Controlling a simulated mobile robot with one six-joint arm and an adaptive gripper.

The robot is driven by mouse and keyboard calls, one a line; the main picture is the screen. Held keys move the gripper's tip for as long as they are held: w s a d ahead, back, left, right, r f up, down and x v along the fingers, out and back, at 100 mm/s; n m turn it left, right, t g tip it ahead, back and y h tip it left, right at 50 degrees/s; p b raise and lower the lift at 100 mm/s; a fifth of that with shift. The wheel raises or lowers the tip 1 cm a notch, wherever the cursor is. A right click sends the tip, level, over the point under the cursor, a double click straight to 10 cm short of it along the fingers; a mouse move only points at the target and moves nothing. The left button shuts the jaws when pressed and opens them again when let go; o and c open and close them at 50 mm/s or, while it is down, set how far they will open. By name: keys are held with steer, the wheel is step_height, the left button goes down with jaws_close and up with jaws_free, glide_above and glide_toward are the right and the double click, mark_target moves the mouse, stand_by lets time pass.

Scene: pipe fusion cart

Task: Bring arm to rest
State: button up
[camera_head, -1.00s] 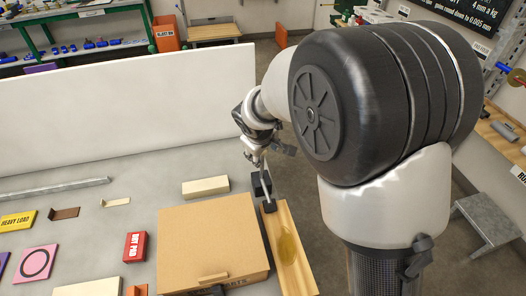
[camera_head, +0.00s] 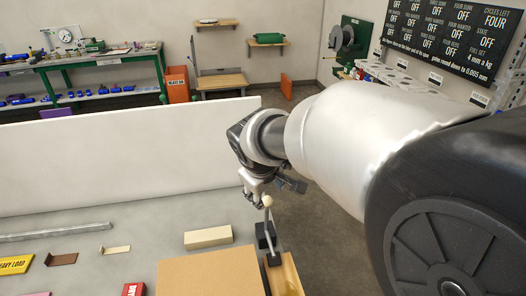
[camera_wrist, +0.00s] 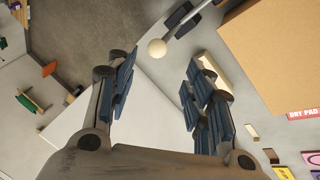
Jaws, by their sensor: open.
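My gripper (camera_head: 256,190) hangs at the right end of the grey bench in the head view, beside a lever with a pale ball knob (camera_head: 267,201). In the wrist view my gripper (camera_wrist: 158,75) has its two blue-padded fingers spread wide with nothing between them. The ball knob also shows in the wrist view (camera_wrist: 157,47), just beyond the fingertips and apart from them. The lever rises from a black base (camera_head: 265,236) by a wooden board (camera_head: 289,272). My arm fills the right of the head view and hides what lies behind it.
A cardboard box (camera_head: 210,272) and a cream block (camera_head: 208,237) sit on the bench near the lever. A white panel (camera_head: 120,155) stands along its back. A metal bar (camera_head: 55,232) lies at left. Open floor (camera_head: 322,212) shows beyond the bench.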

steer(key=s+d+r+m, duration=0.4)
steer(key=s+d+r, duration=0.1)
steer(key=s+d, duration=0.5)
steer(key=s+d+f+m, duration=0.1)
steer(key=s+m, duration=0.1)
steer(key=s, duration=0.6)
steer(key=s+d+f+m, duration=0.1)
steer(key=s+m, duration=0.1)
steer(key=s, duration=0.6)
steer(key=shift+s+d+m+g+y, duration=0.25)
steer(key=shift+s+m+g+y, duration=0.15)
steer(key=shift+f, duration=0.1)
steer(key=shift+c, duration=0.2)
